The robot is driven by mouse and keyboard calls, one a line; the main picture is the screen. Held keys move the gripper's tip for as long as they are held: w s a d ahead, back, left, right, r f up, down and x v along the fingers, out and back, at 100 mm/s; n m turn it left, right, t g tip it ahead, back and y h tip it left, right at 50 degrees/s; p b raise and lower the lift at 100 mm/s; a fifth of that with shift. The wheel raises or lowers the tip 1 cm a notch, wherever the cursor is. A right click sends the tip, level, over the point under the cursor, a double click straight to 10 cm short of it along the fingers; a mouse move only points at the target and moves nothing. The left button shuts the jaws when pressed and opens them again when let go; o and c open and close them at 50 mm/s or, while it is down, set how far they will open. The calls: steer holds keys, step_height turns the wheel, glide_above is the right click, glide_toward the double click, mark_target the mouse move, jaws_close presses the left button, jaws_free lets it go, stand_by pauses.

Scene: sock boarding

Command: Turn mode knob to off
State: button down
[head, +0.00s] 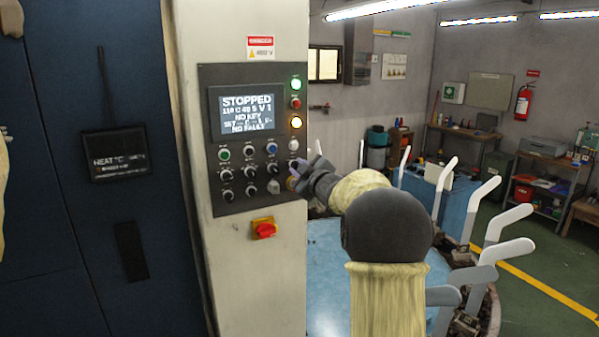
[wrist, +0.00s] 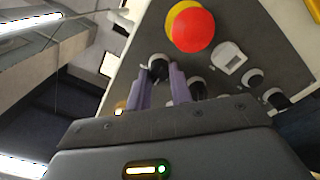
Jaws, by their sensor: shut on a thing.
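The grey control panel (head: 240,190) is on the white cabinet, with several black selector knobs in rows. My gripper (head: 293,168) is at the panel's right edge in the head view and covers part of it. In the wrist view, my two purple fingers (wrist: 160,82) stand either side of a black knob (wrist: 158,66) with a light mark, and are shut on it. I cannot read a label that shows whether this is the mode knob, nor its exact setting.
A red mushroom button on a yellow ring (wrist: 190,27) is close to my fingers. A white key-like switch (wrist: 228,58) and more knobs are beside it. A red and yellow switch (head: 264,228) is below the panel. White sock boards (head: 443,185) stand at right.

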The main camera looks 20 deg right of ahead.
steer(key=c, duration=1.3)
jaws_free()
steer(key=shift+o, duration=0.2)
steer(key=s+b, duration=0.5)
steer(key=s, duration=1.2)
steer(key=shift+s+d, duration=0.2)
steer(key=shift+d, duration=0.05)
